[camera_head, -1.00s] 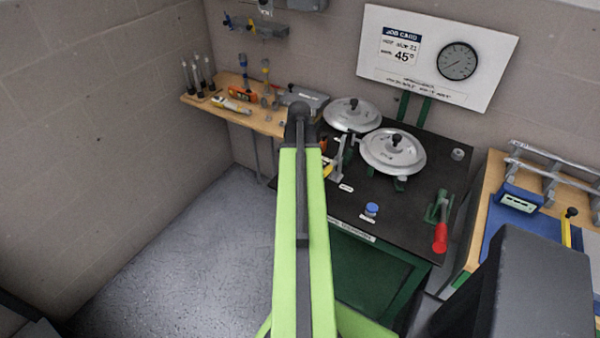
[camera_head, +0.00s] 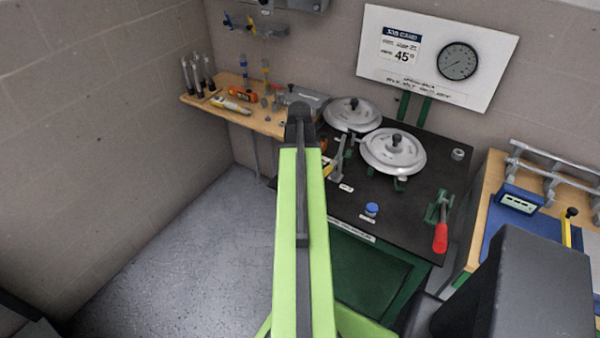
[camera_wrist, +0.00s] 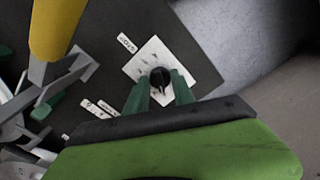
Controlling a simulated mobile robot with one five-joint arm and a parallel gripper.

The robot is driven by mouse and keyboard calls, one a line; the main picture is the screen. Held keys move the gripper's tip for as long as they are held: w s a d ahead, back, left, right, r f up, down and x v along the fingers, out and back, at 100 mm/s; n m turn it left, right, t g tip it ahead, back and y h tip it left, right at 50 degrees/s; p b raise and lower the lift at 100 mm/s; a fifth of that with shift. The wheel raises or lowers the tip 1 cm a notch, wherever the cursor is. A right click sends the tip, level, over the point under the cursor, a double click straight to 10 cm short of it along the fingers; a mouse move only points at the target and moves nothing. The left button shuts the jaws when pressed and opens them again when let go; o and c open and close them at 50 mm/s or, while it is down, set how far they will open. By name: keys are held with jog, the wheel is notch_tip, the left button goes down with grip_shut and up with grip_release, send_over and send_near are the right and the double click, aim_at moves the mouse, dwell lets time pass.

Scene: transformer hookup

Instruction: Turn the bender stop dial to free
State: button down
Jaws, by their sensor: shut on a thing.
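The bender stop dial (camera_wrist: 161,78) is a small black round knob with a raised grip, set on a white marked plate (camera_wrist: 150,62) in the wrist view. The lettering on the plate is too small to read. My gripper (camera_wrist: 160,88) has its two green fingers on either side of the knob and is shut on it. In the head view my green arm (camera_head: 302,240) hides the dial and the gripper fingers.
The black bender table (camera_head: 400,222) bears two silver discs (camera_head: 393,152), a blue knob (camera_head: 372,208) and a red-handled lever (camera_head: 440,235). In the wrist view a yellow handle (camera_wrist: 55,30) and grey metal parts stand left of the dial. A wooden shelf (camera_head: 265,122) holds tools behind.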

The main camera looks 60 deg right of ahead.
jog(key=n, duration=0.6)
jog(key=shift+a, duration=0.1)
jog(key=n, duration=0.5)
jog(key=shift+n, duration=0.4)
jog(key=c, duration=1.1)
grip_release()
jog(key=shift+o, duration=0.2)
jog(key=shift+r, duration=0.1)
notch_tip(320, 180, up, 17)
jog(key=p, duration=1.7)
